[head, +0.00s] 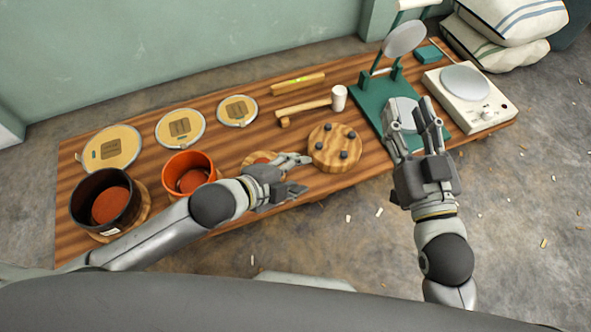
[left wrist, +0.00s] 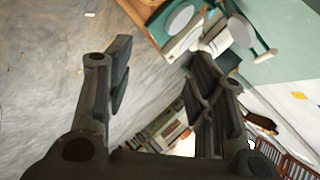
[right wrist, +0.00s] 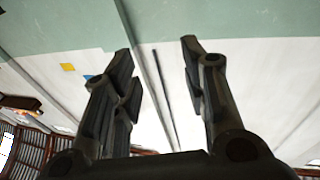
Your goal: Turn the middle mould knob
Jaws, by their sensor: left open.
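A black pot (head: 107,201) with a red-brown inside stands at the left front of the table. The middle, orange pot (head: 188,174) stands to its right. A small round wooden piece with a red-brown top (head: 259,159) is further right, mostly hidden behind my left gripper. I cannot make out a knob on the orange pot; my left forearm passes in front of its lower right side. My left gripper (head: 299,175) is open and empty, right of the orange pot and pointing away from it. My right gripper (head: 410,106) is open and empty over the green stand.
Three round tan discs (head: 180,128) lie along the back. A round board with dark pegs (head: 335,146), a mallet (head: 338,97) and a green stand (head: 371,92) are on the wooden table (head: 232,140). A white device with a dial (head: 476,108) is at the right end.

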